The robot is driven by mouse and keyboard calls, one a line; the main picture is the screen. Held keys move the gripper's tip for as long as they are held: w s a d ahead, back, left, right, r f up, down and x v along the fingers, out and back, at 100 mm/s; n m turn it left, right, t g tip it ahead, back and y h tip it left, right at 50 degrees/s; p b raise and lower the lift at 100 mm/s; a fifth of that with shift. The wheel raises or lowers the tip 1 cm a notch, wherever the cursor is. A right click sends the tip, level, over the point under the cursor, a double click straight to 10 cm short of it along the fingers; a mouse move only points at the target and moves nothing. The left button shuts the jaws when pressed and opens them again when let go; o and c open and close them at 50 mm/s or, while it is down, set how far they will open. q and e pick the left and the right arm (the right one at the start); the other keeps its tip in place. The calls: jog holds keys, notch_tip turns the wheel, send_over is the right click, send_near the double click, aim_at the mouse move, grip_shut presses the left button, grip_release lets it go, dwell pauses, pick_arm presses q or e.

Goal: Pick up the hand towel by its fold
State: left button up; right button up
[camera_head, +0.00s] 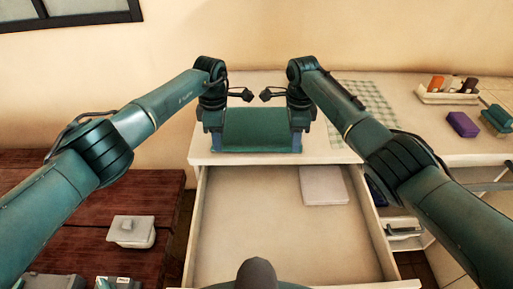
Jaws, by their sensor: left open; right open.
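A teal folded block, which looks like the hand towel (255,130), lies at the front edge of the white counter. Its front face shows a straight lower edge. My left gripper (214,138) points down at its left end, and my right gripper (297,138) points down at its right end. Both are open. Their fingertips are small and partly hidden by the wrists, so I cannot tell whether they touch the towel.
Below the white counter (228,158), an open drawer (260,225) juts out, holding a flat white square (323,185). A checked cloth (372,100), purple block (462,124) and bottle tray (448,97) are on the right. A white lidded box (131,231) stands on the dark wooden table (90,185).

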aim_at(293, 153)
pick_arm(q)
jog(key=shift+f, duration=0.85)
pick_arm(e)
jog(key=shift+f, duration=0.85)
pick_arm(q)
jog(key=shift+f+b, duration=0.7)
jog(key=shift+b, duration=0.05)
pick_arm(e)
jog(key=shift+f, duration=0.7)
pick_arm(q)
grip_shut()
pick_arm(e)
jog(key=shift+s+f, duration=0.1)
jog(key=shift+f, duration=0.1)
grip_shut()
